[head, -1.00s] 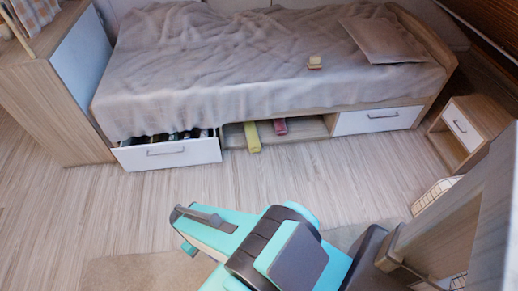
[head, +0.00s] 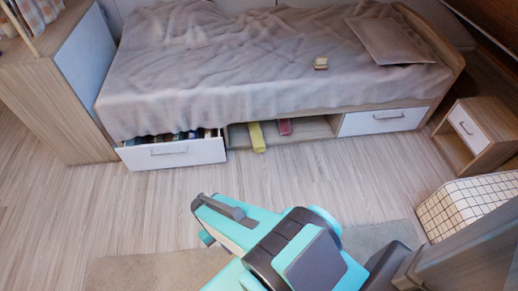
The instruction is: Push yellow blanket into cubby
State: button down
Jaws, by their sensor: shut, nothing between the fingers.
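The yellow blanket (head: 257,138) is a small folded or rolled strip in the open cubby (head: 310,130) under the bed. Its near end sits at the cubby's front edge and seems to stick out a little. A red folded item (head: 285,127) lies to its right, deeper in the cubby. My gripper (head: 203,219) is shut and empty, held above the floor in front of the bed, well short of the blanket and to its lower left.
An open white drawer (head: 172,154) with several items juts out left of the cubby. A closed drawer (head: 383,120) is to the right. A nightstand (head: 476,135) and a checked basket (head: 468,205) stand at the right. The floor (head: 300,180) before the cubby is clear.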

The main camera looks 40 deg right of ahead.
aim_at(255, 132)
jog(key=i, duration=1)
